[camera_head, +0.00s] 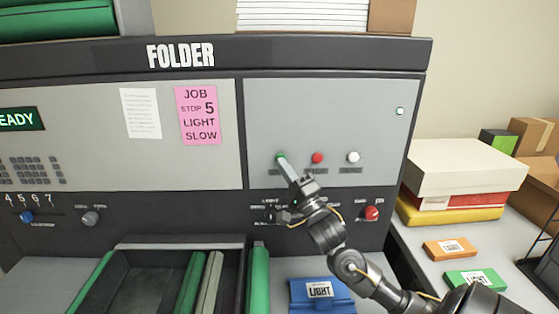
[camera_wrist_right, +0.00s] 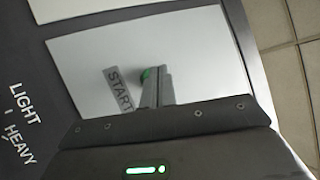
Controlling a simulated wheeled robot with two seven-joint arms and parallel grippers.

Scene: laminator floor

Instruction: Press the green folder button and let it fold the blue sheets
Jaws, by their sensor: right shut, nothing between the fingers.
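The green button (camera_head: 281,156) is on the folder's light grey panel (camera_head: 330,110), left of a red and a white button. My right gripper (camera_head: 284,163) is shut and empty, its fingertips at the green button and partly covering it. In the right wrist view the green button (camera_wrist_right: 146,74) shows just beside the fingertips (camera_wrist_right: 155,78), above a START label (camera_wrist_right: 118,88); whether they touch is unclear. No blue sheets can be made out. My left gripper is not in view.
Below the panel are a red knob (camera_head: 371,213), a grey knob (camera_head: 90,217) and a blue knob (camera_head: 27,216). A blue LIGHT packet (camera_head: 321,296) lies in front. Boxes (camera_head: 466,168) are stacked at the right.

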